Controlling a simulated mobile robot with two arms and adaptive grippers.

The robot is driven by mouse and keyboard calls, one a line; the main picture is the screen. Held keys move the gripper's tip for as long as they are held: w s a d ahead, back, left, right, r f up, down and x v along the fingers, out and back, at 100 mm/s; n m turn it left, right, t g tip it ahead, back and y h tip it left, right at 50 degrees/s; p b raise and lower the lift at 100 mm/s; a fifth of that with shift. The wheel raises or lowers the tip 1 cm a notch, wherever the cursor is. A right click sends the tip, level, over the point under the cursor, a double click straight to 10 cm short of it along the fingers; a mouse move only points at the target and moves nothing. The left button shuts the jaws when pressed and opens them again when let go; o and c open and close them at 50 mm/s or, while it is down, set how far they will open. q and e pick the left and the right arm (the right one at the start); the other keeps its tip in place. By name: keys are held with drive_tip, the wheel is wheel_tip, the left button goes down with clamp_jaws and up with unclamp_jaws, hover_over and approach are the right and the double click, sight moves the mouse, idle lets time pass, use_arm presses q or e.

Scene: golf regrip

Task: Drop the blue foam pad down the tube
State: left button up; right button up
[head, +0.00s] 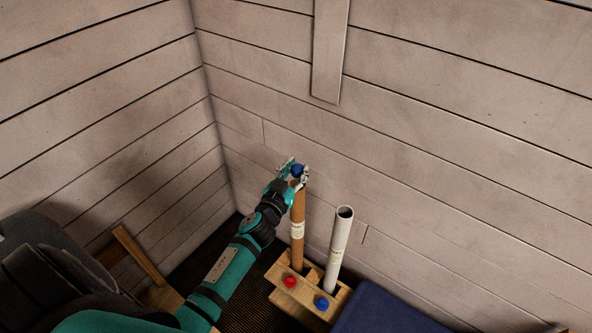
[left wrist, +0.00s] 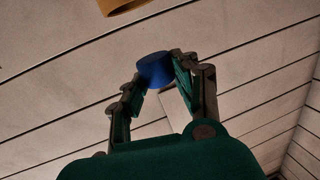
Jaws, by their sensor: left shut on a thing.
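The blue foam pad (head: 297,170) is a small dark blue piece between the fingertips of my left gripper (head: 295,174), which is shut on it. The pad also shows in the left wrist view (left wrist: 154,69), held at the fingertips (left wrist: 157,76). In the head view the pad appears just above the upper end of a brown tube (head: 298,215); the fingers hide that end, and I cannot tell whether they touch. A pale grey tube (head: 340,245) with an open top stands to the right. My right gripper is not in view.
Both tubes stand in a wooden holder (head: 318,306) with a red knob (head: 291,282) and a blue knob (head: 321,303). A dark blue surface (head: 385,312) lies right of it. Plank walls close in behind. A tan object (left wrist: 124,4) shows at the wrist view's top.

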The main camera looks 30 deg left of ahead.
sight(296, 182)
use_arm(q)
drive_tip(key=shift+f+b, duration=1.8)
drive_tip(key=shift+f, duration=0.4)
drive_tip(key=o, duration=0.7)
drive_tip(key=shift+o, duration=0.2)
drive_tip(key=shift+s, duration=0.15)
drive_tip(key=s, duration=1.1)
drive_tip(key=shift+s+d+r, duration=0.35)
drive_tip(key=shift+d, duration=0.1)
drive_tip(key=shift+f, duration=0.1)
